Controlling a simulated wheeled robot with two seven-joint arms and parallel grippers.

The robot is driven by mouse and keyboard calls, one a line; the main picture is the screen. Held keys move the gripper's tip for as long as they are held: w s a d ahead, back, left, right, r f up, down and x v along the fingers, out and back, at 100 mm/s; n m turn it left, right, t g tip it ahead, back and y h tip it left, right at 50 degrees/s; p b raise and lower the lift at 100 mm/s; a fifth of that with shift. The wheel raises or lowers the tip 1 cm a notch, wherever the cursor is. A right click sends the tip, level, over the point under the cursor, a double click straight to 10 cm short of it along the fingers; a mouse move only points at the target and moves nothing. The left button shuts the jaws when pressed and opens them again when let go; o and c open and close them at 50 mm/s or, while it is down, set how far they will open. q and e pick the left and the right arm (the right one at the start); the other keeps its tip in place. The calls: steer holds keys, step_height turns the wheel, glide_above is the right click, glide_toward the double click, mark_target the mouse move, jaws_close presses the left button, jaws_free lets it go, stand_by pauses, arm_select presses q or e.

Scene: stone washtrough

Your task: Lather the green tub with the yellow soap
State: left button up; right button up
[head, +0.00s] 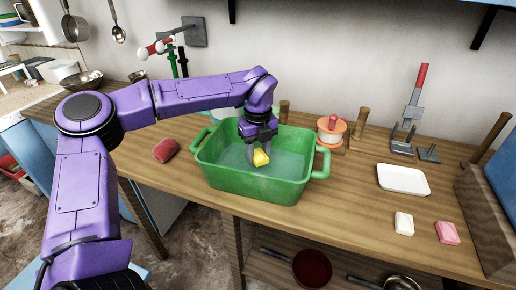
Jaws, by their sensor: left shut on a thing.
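The green tub (258,186) stands on the wooden counter, with a handle at each end and what looks like water inside. My left gripper (261,148) points down into the tub from above. It is shut on the yellow soap (261,158), which it holds inside the tub's opening, below the level of the back rim. I cannot tell whether the soap touches the water. My right gripper is not in view.
A white tray (403,180), a white soap bar (404,223) and a pink bar (447,232) lie on the counter (350,220) at right. A red piece (165,150) lies left of the tub. An orange-and-white container (331,130) and wooden pegs stand behind.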

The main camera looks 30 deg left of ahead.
arm_select(q)
step_height(320, 180, down, 7)
steer(key=b, duration=0.4)
steer(key=shift+r, duration=0.1)
steer(key=shift+s+a+r, duration=0.1)
steer(key=shift+a, duration=0.2)
steer(key=shift+s+a+p, duration=0.15)
steer(key=shift+a+p, duration=0.1)
steer(key=shift+a, duration=0.25)
steer(key=shift+s+a+p, duration=0.15)
steer(key=shift+a+p, duration=0.05)
steer(key=shift+a, duration=0.3)
steer(key=shift+s+a, duration=0.1)
steer(key=shift+a, duration=0.1)
steer(key=shift+d, duration=0.35)
steer(key=d, duration=0.1)
steer(key=w+d+b, duration=0.1)
steer(key=d, duration=0.1)
steer(key=w+d+b, duration=0.1)
steer(key=d, duration=0.1)
steer(key=shift+d, duration=0.15)
steer(key=shift+s, duration=0.1)
